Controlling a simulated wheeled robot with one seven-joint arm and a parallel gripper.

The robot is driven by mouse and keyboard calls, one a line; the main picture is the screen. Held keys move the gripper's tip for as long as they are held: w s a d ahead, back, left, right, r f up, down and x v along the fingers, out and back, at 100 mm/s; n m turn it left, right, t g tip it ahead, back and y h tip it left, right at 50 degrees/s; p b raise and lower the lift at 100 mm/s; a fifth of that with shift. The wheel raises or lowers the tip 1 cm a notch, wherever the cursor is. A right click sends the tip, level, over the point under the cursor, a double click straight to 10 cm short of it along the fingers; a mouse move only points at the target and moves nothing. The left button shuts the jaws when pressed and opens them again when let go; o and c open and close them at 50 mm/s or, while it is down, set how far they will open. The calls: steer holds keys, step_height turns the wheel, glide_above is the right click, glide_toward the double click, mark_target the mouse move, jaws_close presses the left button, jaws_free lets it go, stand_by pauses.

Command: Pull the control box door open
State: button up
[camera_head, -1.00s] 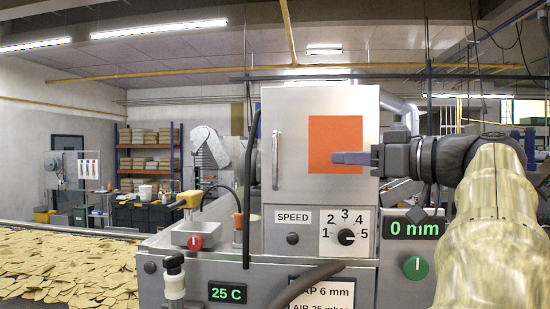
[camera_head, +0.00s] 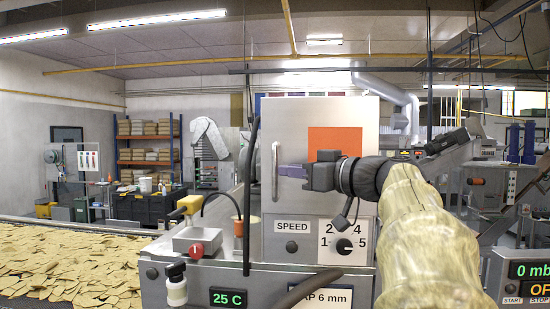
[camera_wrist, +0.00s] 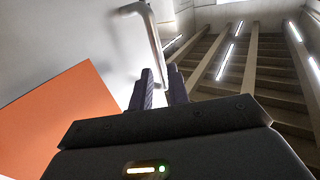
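The control box door (camera_head: 350,200) is a pale grey panel with an orange square; it looks closed. Its upright metal handle (camera_head: 276,170) is on the door's left side. My gripper (camera_head: 282,171) has come in from the right across the front of the door, with its purple fingertips at the handle. In the wrist view, the handle (camera_wrist: 148,28) runs down toward the narrow gap between my two fingertips (camera_wrist: 161,80). I cannot tell whether the fingers touch or grip it.
Below the door are a speed dial (camera_head: 344,247) and a temperature display (camera_head: 228,298). A red knob (camera_head: 196,250) and a black cable (camera_head: 247,200) are just left of the box. A conveyor of chips (camera_head: 70,265) is at the far left.

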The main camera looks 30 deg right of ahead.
mark_target(275, 169)
steer(key=p+x, duration=0.2)
steer(key=x, duration=0.3)
steer(key=shift+w+a, duration=0.1)
steer(key=shift+w, duration=0.15)
jaws_close()
